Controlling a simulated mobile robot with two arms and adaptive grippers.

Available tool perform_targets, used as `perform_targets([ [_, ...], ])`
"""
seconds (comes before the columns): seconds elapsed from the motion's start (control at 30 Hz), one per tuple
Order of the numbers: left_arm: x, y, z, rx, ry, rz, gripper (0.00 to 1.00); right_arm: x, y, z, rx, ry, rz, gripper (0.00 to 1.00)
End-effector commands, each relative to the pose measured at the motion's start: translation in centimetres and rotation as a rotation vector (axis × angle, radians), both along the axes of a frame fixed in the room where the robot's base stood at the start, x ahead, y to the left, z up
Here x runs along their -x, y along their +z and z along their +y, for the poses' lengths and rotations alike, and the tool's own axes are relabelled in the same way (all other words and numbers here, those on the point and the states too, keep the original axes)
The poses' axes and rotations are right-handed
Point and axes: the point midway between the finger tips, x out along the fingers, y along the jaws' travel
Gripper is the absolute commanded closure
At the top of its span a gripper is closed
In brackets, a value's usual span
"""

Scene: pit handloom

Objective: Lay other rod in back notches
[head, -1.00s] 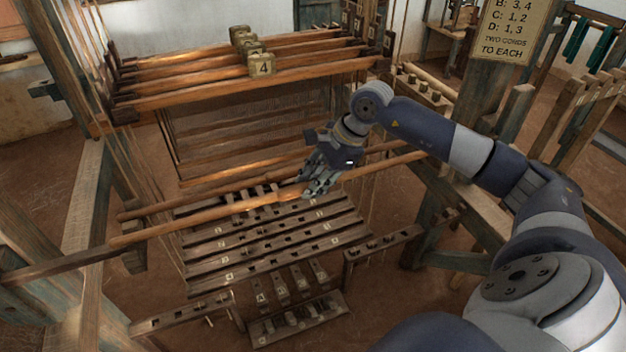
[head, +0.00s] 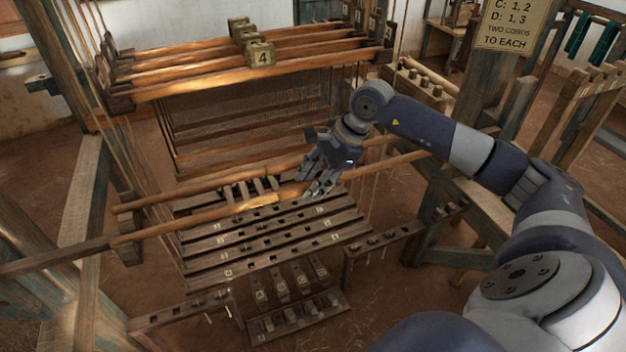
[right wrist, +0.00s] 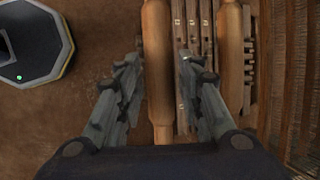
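Two long wooden rods cross the loom in the head view, a front rod (head: 190,224) and a back rod (head: 220,184), side by side and roughly parallel. My right gripper (head: 320,188) is at the front rod, right of its middle. In the right wrist view, my right gripper's fingers (right wrist: 160,62) are apart, with the front rod (right wrist: 157,110) between them and a gap on each side. The back rod (right wrist: 230,60) is right of the fingers there. The notches at the rod ends are not clear. My left gripper is not in view.
Slatted treadle bars (head: 275,232) with numbered tags lie below the rods. The heddle bars (head: 180,90) with brass-coloured blocks (head: 262,54) hang above and behind. Loom posts and cords stand on both sides. A lettered sign (head: 508,25) is at upper right.

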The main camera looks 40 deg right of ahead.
Motion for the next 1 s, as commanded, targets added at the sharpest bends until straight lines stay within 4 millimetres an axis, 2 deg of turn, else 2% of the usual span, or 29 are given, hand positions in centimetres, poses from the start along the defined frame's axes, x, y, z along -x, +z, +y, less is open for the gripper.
perform_targets([
  [0.33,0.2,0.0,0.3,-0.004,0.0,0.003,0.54,0.1,0.0,0.0,0.001,0.0,0.002,0.52],
  [0.47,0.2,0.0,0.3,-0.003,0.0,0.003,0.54,0.3,0.8,-0.4,0.002,-0.001,0.0,0.52],
  [0.8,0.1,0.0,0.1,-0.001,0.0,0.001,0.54,2.4,6.9,-2.6,0.005,-0.002,-0.003,0.52],
  [1.0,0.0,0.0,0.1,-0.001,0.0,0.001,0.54,3.5,9.7,-3.5,0.002,-0.001,0.0,0.52],
])
